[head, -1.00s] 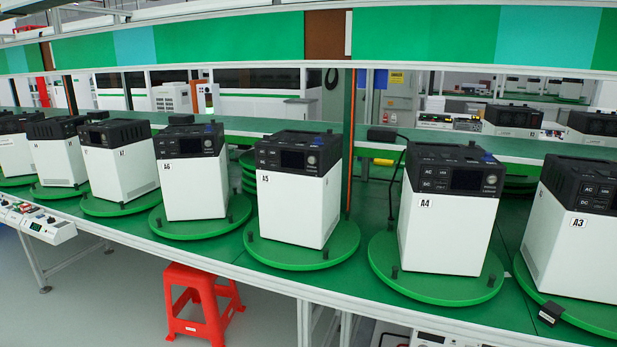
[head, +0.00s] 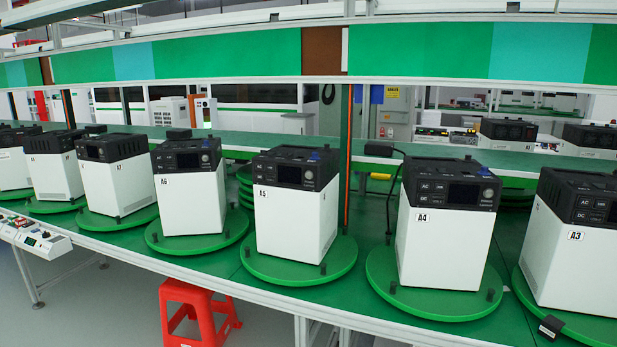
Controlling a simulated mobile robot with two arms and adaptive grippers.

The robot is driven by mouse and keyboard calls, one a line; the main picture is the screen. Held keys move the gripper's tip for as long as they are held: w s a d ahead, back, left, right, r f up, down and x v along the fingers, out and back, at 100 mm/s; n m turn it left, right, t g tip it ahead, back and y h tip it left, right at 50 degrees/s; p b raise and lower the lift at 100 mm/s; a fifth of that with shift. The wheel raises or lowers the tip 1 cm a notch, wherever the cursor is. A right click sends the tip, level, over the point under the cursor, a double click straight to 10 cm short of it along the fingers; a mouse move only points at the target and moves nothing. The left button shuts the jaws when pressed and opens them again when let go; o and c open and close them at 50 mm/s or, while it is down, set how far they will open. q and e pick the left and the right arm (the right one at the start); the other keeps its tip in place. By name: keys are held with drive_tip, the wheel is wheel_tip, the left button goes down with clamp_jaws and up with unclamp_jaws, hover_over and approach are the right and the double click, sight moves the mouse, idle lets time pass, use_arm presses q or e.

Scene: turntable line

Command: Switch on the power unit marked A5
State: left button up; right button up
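The power unit marked A5 (head: 288,222) stands upright near the middle of the head view. It has a white body and a black top with a dark screen, a round knob and small buttons on its upper front. It stands on a round green turntable (head: 322,274) with small black posts. The screen looks dark; I cannot tell the switch state at this size. Neither of my grippers is in view.
Unit A6 (head: 190,205) stands left of A5 and unit A4 (head: 440,247) right of it, each on its own turntable. Unit A3 (head: 572,255) is at the right edge. A red stool (head: 197,312) stands on the floor before the bench. A shelf beam (head: 200,52) runs overhead.

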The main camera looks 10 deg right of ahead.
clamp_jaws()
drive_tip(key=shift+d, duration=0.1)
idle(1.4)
